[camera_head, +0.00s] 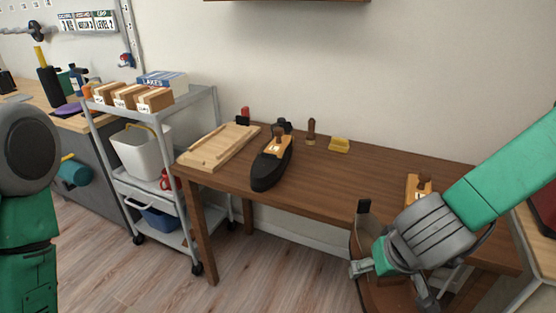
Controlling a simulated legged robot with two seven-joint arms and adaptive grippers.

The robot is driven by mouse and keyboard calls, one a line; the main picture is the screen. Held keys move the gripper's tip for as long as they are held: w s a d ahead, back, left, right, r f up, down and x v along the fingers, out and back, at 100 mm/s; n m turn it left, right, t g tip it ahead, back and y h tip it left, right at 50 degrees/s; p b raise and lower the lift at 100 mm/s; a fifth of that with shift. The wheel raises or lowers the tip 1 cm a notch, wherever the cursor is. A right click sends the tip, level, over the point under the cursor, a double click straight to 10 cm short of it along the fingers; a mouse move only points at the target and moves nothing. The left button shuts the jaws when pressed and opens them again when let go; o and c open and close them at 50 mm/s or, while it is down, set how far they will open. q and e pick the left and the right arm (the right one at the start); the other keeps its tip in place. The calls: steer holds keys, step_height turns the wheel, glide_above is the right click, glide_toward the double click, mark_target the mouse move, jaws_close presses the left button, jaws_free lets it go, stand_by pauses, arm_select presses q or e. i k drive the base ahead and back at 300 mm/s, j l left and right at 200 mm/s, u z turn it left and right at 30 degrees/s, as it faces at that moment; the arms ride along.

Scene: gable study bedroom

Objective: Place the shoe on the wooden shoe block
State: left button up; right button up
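A black shoe (268,172) lies on the table, left of its middle, with a tan wooden piece and dark knob at its top. A wooden block with a dark knob (418,186) stands at the table's right, partly hidden behind my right arm. My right gripper (394,284) hangs over the table's front right edge, its two fingers spread apart. A brown curved thing (368,291) lies behind and below it, largely hidden; I cannot tell what it is or whether it touches the fingers. My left arm stands at the left edge, its gripper out of view.
On the brown table (345,185) are a pale wooden board (222,147), a brush-like upright piece (311,132) and a yellow block (339,145). A grey cart (158,197) with boxes and bins stands left of it. The table's middle is clear.

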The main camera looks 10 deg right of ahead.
mark_target(221, 144)
steer(key=i+j, duration=0.15)
steer(key=j, duration=0.2)
steer(key=i+j, duration=0.15)
steer(key=j, duration=0.25)
steer(key=i+j, duration=0.1)
steer(key=j, duration=0.25)
steer(key=i+j, duration=0.15)
steer(key=j, duration=0.2)
